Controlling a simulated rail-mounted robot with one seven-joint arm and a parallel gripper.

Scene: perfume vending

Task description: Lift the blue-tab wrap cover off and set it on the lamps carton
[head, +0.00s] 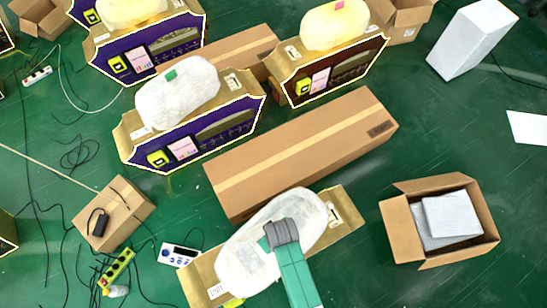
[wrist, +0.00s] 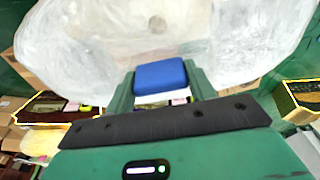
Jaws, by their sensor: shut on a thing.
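The whitish translucent wrap cover (head: 240,252) is at the bottom centre of the head view, over a gold-topped machine (head: 345,222). My gripper (head: 281,234) reaches it from below and hides its tab there. In the wrist view the blue tab (wrist: 160,77) sits between my two fingers, which are shut on it, and the cover (wrist: 90,40) fills the top. I cannot tell whether the cover rests on the machine or is raised a little. A long brown carton (head: 300,150) lies just behind; its dark label is too small to read as lamps.
Other wrapped machines stand behind, one with a green-tab cover (head: 178,92) and one with a pink-tab cover (head: 335,27). An open carton (head: 440,258) with white packing is at right. A small carton (head: 113,214), cables and a power strip (head: 117,271) are at left.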

